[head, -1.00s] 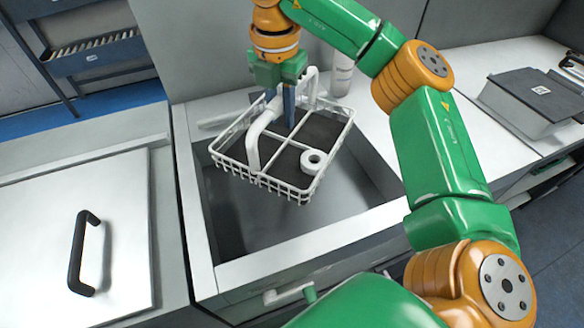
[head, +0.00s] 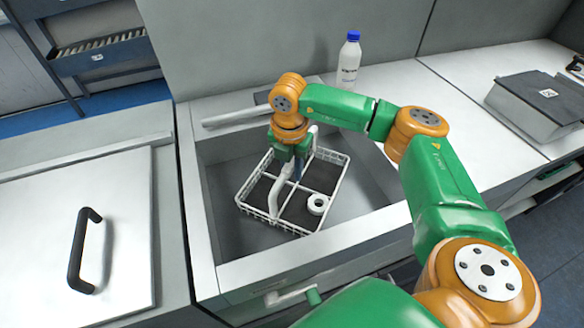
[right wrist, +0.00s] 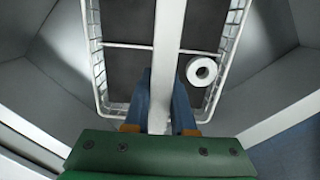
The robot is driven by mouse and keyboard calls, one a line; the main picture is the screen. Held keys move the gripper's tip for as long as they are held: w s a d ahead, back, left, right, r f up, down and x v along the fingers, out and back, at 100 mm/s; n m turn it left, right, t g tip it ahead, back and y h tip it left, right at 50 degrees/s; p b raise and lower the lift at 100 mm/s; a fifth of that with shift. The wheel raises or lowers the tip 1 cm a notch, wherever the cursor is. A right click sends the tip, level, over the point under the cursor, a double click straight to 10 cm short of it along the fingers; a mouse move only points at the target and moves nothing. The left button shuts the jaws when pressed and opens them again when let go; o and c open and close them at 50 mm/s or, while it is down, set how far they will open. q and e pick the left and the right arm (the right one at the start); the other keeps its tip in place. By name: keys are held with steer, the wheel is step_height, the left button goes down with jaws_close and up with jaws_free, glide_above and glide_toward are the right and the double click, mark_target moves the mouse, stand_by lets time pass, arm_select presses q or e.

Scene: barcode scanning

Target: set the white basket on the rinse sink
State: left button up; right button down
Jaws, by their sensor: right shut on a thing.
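The white basket (head: 262,212) is a wire basket with a dark floor and a tall white handle. In the head view it is inside the grey rinse sink (head: 222,185), below the rim. My right gripper (head: 298,170) comes from above and is shut on the basket's handle. The right wrist view shows the blue fingers (right wrist: 160,112) on both sides of the white handle bar (right wrist: 168,45). A white ring (head: 318,204) lies in one compartment of the basket. I cannot tell whether the basket touches the sink's bottom. My left gripper is not in view.
A white bottle with a blue cap (head: 349,62) stands behind the sink at the right. A grey lidded box (head: 540,100) is on the right counter. A white lid with a black handle (head: 84,250) lies left of the sink. The faucet bar (head: 235,117) runs along the sink's back edge.

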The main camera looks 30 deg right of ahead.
steer(key=shift+f, duration=0.55)
steer(key=shift+f, duration=0.15)
steer(key=c, duration=0.8)
jaws_free()
steer(key=shift+o, duration=0.2)
steer(key=shift+s, duration=0.1)
